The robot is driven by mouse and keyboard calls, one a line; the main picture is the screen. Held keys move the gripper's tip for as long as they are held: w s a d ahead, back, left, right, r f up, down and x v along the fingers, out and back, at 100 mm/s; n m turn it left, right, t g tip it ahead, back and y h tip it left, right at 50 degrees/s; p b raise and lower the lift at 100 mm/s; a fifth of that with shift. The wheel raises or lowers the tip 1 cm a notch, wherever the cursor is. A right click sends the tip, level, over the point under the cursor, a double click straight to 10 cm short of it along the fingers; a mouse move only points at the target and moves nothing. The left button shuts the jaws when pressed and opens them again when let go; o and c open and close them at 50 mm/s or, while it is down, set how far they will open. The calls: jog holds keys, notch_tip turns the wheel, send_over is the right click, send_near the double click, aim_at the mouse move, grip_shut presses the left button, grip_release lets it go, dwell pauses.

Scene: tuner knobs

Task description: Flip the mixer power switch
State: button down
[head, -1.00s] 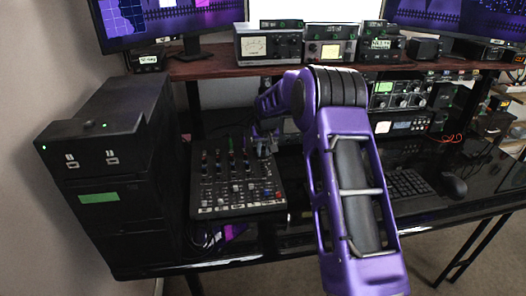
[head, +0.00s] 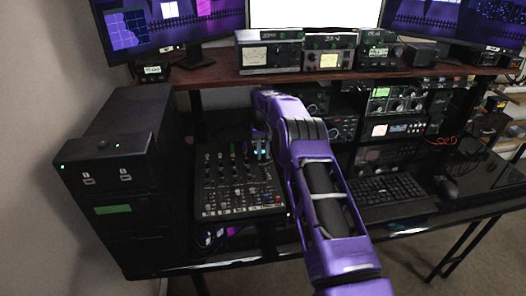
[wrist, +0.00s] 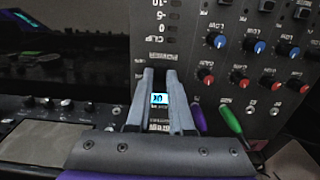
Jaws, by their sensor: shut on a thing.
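The black mixer (head: 238,196) stands on the desk, its panel full of knobs and sliders. My gripper (wrist: 160,75) is at the panel, at the mixer's upper right part in the head view. In the wrist view, a small power switch (wrist: 159,99) glows cyan between my two grey fingers, beside printed lettering. The fingers are close together around it; their exact contact with the switch is hard to see. In the head view my arm and gripper cover part of the mixer's right side.
A black tower (head: 118,190) stands left of the mixer. A shelf (head: 215,73) with radio units runs behind it. A keyboard (head: 388,188) and a mouse (head: 447,187) lie to the right. Blue and red knobs (wrist: 253,46) and a green-tipped cable (wrist: 230,120) are close to my gripper.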

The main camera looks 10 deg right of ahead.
aim_at(263, 159)
jog(key=shift+w, duration=0.1)
dwell(0.4)
jog(key=c, duration=0.8)
grip_release()
jog(key=shift+r, duration=0.15)
notch_tip(263, 159, up, 17)
jog(key=p, duration=0.3)
jog(key=shift+s, duration=0.3)
jog(key=shift+r, duration=0.1)
